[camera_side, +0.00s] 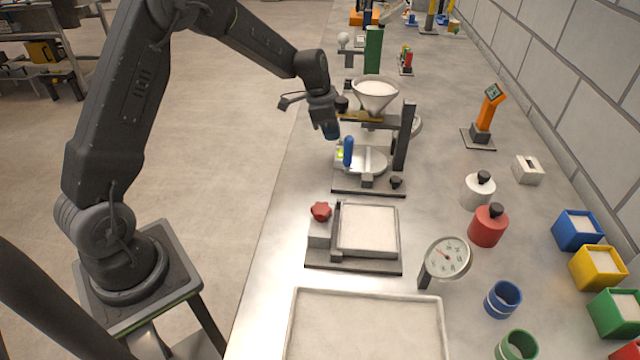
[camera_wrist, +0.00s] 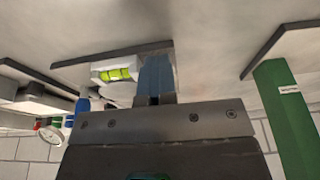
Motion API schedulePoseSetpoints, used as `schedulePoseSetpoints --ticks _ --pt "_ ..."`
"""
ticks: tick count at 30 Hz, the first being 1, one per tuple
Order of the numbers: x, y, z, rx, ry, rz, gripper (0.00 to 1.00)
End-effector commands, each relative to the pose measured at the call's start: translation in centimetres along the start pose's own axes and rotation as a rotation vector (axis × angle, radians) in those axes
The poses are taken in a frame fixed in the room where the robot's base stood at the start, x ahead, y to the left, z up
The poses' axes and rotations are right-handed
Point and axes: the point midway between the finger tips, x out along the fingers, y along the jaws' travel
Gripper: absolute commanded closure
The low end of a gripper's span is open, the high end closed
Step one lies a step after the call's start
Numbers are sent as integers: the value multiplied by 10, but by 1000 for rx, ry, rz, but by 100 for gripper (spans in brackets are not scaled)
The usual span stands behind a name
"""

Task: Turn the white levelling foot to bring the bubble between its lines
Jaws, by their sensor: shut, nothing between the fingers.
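The spirit level is a white block with a yellow-green vial (camera_wrist: 116,74) in the wrist view, just left of my fingers. In the side view the vial is a small yellow-green patch (camera_side: 339,153) on the stand (camera_side: 370,186) under the funnel. Dark lines cross the vial; the bubble's place between them is too small to tell. My gripper (camera_side: 331,133) is above the left side of this stand. In the wrist view its blue fingers (camera_wrist: 155,76) are together and empty. I cannot make out the white levelling foot; it may be hidden by the fingers.
A blue upright piece (camera_side: 348,151) stands close beside the vial. A funnel (camera_side: 375,95) on a dark post is right of my gripper. A green column (camera_side: 373,50) stands behind. The bench's left edge is close.

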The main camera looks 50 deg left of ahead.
Motion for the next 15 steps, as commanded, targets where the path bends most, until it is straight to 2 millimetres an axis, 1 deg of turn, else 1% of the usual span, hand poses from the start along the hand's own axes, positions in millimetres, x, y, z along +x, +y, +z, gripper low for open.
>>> schedulePoseSetpoints --ticks 1,15 --pt "10 11 4 6 -18 33 100" --pt "10 18 1 4 -17 33 100"
